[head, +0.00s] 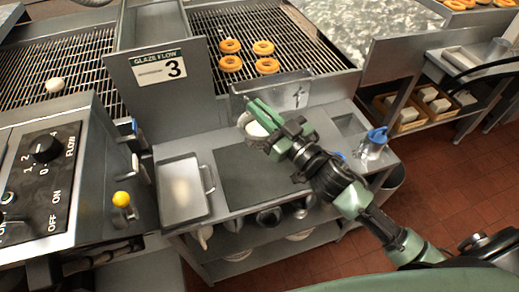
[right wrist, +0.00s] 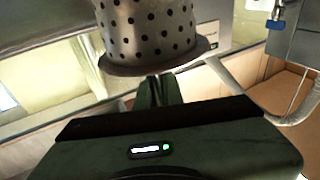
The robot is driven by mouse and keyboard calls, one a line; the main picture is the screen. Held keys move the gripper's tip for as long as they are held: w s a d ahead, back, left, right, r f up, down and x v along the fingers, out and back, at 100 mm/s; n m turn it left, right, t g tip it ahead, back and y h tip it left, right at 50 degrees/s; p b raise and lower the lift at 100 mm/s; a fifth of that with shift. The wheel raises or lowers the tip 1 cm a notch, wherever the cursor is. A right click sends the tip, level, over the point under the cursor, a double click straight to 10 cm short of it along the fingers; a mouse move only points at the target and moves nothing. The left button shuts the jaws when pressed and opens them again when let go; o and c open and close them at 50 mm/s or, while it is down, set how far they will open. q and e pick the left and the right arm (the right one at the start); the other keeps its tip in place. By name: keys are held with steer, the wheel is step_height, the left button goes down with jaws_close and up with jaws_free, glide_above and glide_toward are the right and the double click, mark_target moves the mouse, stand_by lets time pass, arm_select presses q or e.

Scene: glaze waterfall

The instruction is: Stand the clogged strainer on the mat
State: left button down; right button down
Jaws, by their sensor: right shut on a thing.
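My right gripper (head: 266,117) is shut on the strainer (head: 256,129), which shows only as a small pale shape, partly hidden by the fingers. In the right wrist view the strainer (right wrist: 150,28) is a grey metal cup with dark round holes and a flared rim, at the ends of the green fingers (right wrist: 158,92). It is held in the air near the back edge of the dark mat (head: 245,180). The mat lies flat and bare on the steel bench. I cannot tell what clogs the strainer. My left gripper is not in view.
A steel pan (head: 182,212) with a handle is left of the mat. A blue-handled jug (head: 372,147) stands at the bench's right end. Behind is the conveyor (head: 205,20) with several doughnuts.

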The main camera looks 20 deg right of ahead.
mark_target(250, 124)
step_height(250, 124, down, 8)
steer(key=shift+f+b, duration=0.2)
steer(key=shift+b, duration=0.3)
step_height(250, 124, down, 4)
steer(key=shift+f+b, duration=0.2)
steer(key=shift+b, duration=0.1)
steer(key=shift+f, duration=0.2)
steer(key=c, duration=1.5)
jaws_free()
steer(key=shift+c, duration=0.2)
